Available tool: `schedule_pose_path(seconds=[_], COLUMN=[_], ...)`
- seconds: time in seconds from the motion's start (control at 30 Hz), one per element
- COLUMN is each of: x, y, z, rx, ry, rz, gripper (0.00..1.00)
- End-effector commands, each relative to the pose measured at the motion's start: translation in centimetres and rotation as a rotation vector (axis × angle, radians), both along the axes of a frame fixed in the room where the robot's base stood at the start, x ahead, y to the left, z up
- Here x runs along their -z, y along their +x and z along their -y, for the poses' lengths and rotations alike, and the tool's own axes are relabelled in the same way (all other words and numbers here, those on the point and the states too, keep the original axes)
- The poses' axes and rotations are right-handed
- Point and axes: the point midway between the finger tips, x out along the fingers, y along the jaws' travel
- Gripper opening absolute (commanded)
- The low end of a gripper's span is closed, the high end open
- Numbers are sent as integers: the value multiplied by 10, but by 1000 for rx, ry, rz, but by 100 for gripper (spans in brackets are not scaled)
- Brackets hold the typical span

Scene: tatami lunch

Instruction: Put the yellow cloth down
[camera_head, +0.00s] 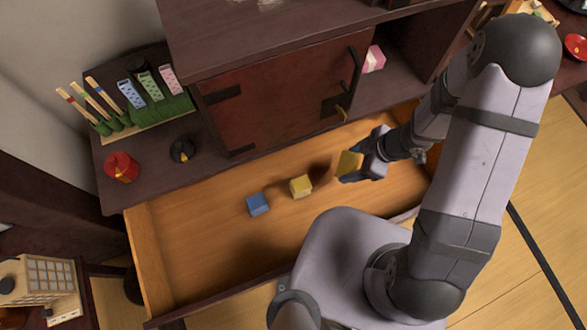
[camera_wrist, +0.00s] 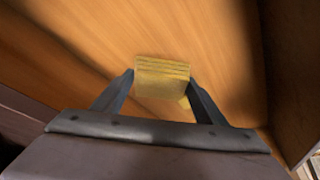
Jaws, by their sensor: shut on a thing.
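My gripper (camera_head: 349,172) is shut on the yellow cloth (camera_head: 350,162), a small folded bundle. In the wrist view the folded layers of the cloth (camera_wrist: 162,78) show between the two fingertips (camera_wrist: 162,92). The gripper is over the right part of the open wooden drawer (camera_head: 220,250). In the head view the cloth looks a little above the drawer floor; the exact gap is hard to tell. A second yellow folded piece (camera_head: 301,186) and a blue one (camera_head: 258,204) lie on the drawer floor, left of the gripper.
The dark cabinet with a red door (camera_head: 270,105) rises behind the drawer. A red pot (camera_head: 120,167) and a black pot (camera_head: 183,149) stand on the ledge at left, beside a rack of patterned pieces (camera_head: 150,85). The drawer's left part is clear.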

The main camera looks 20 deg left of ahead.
Motion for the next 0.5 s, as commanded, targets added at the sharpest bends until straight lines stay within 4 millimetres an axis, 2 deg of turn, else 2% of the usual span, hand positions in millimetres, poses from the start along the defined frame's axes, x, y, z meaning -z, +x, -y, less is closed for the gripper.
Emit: schedule_pose_path(seconds=[0.07,0.33,0.5], x=[-3,-2,13], y=[-1,0,-1], z=[-6,-5,-5], rx=[12,30,30], ry=[0,0,0], rz=[2,0,-3], gripper=[44,44,44])
